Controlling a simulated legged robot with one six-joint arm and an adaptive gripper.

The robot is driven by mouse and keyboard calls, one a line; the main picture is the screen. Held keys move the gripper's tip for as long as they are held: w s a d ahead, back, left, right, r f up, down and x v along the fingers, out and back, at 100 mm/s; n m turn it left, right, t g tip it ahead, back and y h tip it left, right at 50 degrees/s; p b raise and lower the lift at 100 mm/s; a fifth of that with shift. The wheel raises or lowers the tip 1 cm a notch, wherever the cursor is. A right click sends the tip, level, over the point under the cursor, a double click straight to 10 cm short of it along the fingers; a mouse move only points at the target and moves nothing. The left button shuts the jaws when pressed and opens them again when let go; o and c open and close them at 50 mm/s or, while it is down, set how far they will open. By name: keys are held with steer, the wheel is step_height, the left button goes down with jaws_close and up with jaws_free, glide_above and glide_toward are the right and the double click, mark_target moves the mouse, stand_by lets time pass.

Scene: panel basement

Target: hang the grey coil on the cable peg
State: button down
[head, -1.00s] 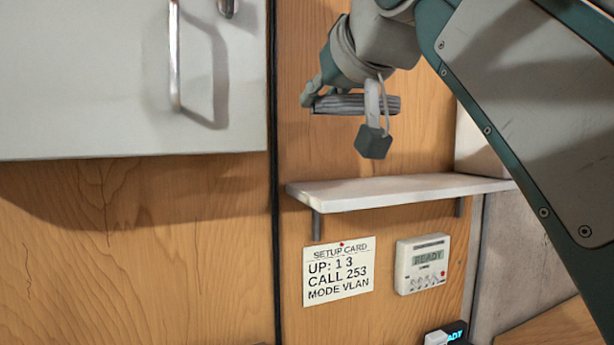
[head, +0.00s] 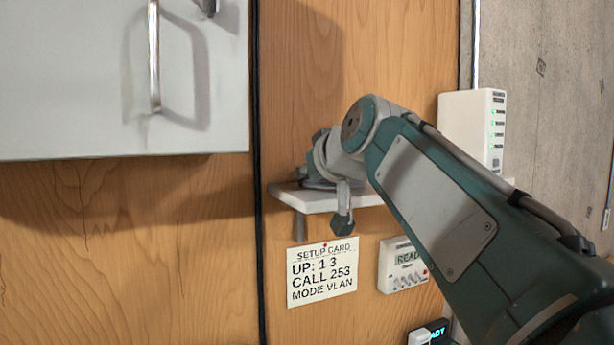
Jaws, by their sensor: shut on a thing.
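The grey coil (head: 318,184) shows only as a thin grey edge under my wrist, at the level of the white shelf. My gripper (head: 328,188) is shut on it. One finger with a dark tip hangs down in front of the shelf's edge. The arm hides most of the coil, and I cannot tell whether it touches the shelf. The cable peg is not identifiable in this view.
The white shelf (head: 284,193) is on the wooden panel. A white box with green lights (head: 470,130) stands at its right. A grey cabinet (head: 70,80) is at upper left.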

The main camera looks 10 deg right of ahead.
steer(key=shift+f, duration=0.2)
steer(key=c, duration=0.5)
jaws_free()
steer(key=shift+f, duration=0.1)
steer(key=shift+c, duration=0.2)
steer(key=shift+f, duration=0.15)
steer(key=v, duration=1.1)
steer(key=shift+w, duration=0.1)
